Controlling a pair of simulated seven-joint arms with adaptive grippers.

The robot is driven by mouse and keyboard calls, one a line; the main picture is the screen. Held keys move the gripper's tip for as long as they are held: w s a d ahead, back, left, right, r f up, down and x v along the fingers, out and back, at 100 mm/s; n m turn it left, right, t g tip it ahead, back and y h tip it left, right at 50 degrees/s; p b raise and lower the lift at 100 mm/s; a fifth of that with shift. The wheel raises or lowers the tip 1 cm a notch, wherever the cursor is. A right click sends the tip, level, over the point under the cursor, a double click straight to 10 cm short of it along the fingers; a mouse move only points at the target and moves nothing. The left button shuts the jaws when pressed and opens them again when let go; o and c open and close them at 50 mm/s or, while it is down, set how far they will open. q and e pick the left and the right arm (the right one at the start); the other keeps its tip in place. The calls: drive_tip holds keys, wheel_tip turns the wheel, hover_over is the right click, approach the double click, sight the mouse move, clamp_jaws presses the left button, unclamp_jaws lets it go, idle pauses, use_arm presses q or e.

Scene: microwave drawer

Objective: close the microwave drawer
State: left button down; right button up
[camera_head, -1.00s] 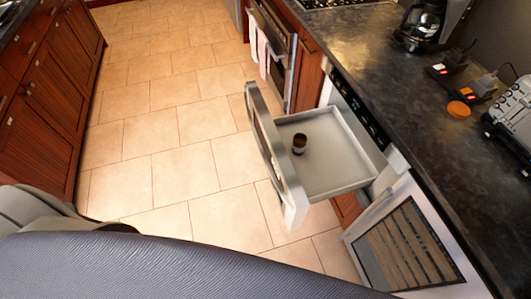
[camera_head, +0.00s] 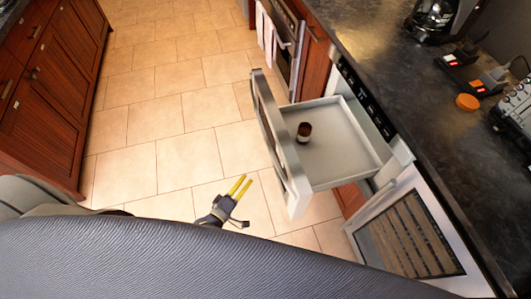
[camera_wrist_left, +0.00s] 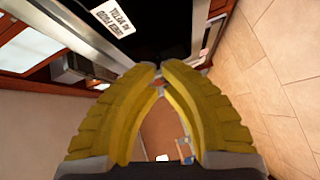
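The microwave drawer (camera_head: 340,143) is pulled out from under the dark counter at the right. Its front panel (camera_head: 276,140) faces left, with a handle along it. A small dark jar (camera_head: 304,132) stands inside, near the front panel. My left gripper (camera_head: 247,179), with yellow fingers, is over the floor, left of the drawer front's near end and apart from it in the picture. In the left wrist view its fingertips (camera_wrist_left: 160,68) are close together with nothing seen between them; whether they are fully shut is unclear. My right gripper is not in view.
A glass-front cabinet (camera_head: 410,240) stands just nearer than the drawer. An oven with towels (camera_head: 266,30) is beyond it. The countertop (camera_head: 400,75) bears a coffee maker and other items. The tiled floor (camera_head: 160,130) is clear.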

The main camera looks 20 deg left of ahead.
use_arm(q)
drive_tip(key=shift+w+d+r+n+t, duration=0.15)
drive_tip(key=shift+w+d+r+n, duration=0.55)
drive_tip(key=shift+w, duration=1.4)
drive_tip(key=shift+w+d+r+n+t, duration=0.4)
drive_tip(key=shift+w+d, duration=0.6)
drive_tip(key=shift+w, duration=1.05)
drive_tip(key=shift+w+d+r+n+g, duration=0.1)
drive_tip(key=shift+w+d+r+n, duration=0.2)
drive_tip(key=shift+w+d+n, duration=1.15)
drive_tip(key=shift+w+a+m, duration=0.55)
drive_tip(key=shift+w+m, duration=0.1)
drive_tip(key=shift+m, duration=0.1)
